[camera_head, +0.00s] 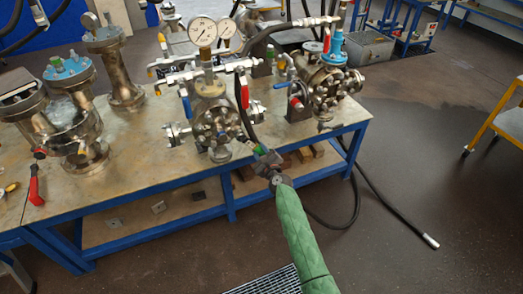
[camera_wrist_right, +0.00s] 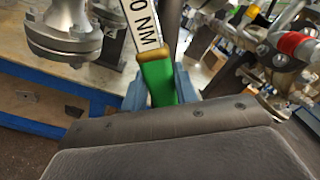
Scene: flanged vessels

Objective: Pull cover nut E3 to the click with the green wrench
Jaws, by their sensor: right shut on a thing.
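My right gripper (camera_head: 267,159) is at the front edge of the bench, shut on the green wrench (camera_head: 259,149). In the right wrist view the wrench's green handle (camera_wrist_right: 157,80) sits between the fingers, with a white label ending in "0 NM" above it. The wrench points towards the middle flanged vessel (camera_head: 210,115), which has a bolted round cover at its front. The wrench head is too small to make out, so I cannot tell whether it is on a nut. I cannot pick out cover nut E3. My left gripper is not in view.
A pressure gauge (camera_head: 203,31) stands above the middle vessel. Another vessel (camera_head: 325,85) with a blue fitting stands to its right. Larger vessels (camera_head: 70,115) and a red-handled tool (camera_head: 35,186) are at left. A black hose (camera_head: 385,200) trails to the floor at right.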

